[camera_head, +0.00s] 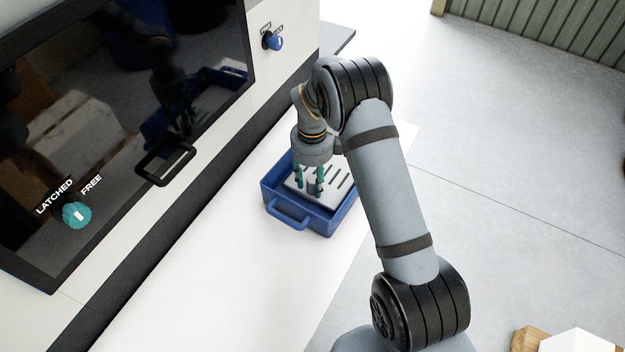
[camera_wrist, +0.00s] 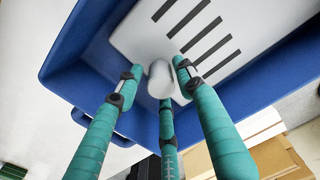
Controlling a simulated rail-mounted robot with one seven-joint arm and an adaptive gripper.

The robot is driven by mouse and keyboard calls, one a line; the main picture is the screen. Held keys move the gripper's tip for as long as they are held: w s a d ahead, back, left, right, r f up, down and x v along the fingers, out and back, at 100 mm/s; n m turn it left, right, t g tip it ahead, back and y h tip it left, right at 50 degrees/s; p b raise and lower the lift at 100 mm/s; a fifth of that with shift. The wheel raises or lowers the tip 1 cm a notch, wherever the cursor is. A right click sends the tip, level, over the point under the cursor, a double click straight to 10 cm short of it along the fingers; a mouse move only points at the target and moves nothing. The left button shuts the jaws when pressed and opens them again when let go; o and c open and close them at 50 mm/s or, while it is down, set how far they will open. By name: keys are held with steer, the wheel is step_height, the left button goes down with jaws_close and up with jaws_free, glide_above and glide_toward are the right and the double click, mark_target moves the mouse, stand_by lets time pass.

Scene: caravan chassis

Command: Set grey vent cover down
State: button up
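The grey vent cover (camera_head: 298,185) is a pale plate with a row of dark slots and a short round knob (camera_wrist: 160,80). It lies inside the blue tray (camera_head: 345,214), within its walls; whether it rests fully on the floor cannot be told. The slotted plate (camera_wrist: 150,45) fills much of the wrist view. My gripper (camera_head: 310,190) points down over the cover, its three teal fingers around the knob. In the wrist view, my gripper (camera_wrist: 160,80) looks open, with a gap between the left fingertip and the knob.
The tray stands on a white counter (camera_head: 190,270) beside a dark-fronted cabinet with a black handle (camera_head: 166,165), a teal knob (camera_head: 76,215) and a blue knob (camera_head: 274,43). The counter in front of the tray is clear. Boxes (camera_head: 570,341) stand at the lower right.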

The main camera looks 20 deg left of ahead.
steer(key=shift+o, duration=0.5)
steer(key=shift+r, duration=0.2)
steer(key=shift+w+r, duration=0.1)
steer(key=shift+r, duration=0.25)
step_height(320, 180, up, 11)
steer(key=b, duration=0.2)
step_height(320, 180, down, 12)
steer(key=shift+r+p, duration=0.1)
steer(key=shift+p, duration=1.05)
steer(key=shift+b, duration=0.6)
steer(key=shift+s+r, duration=0.3)
steer(key=shift+r, duration=0.25)
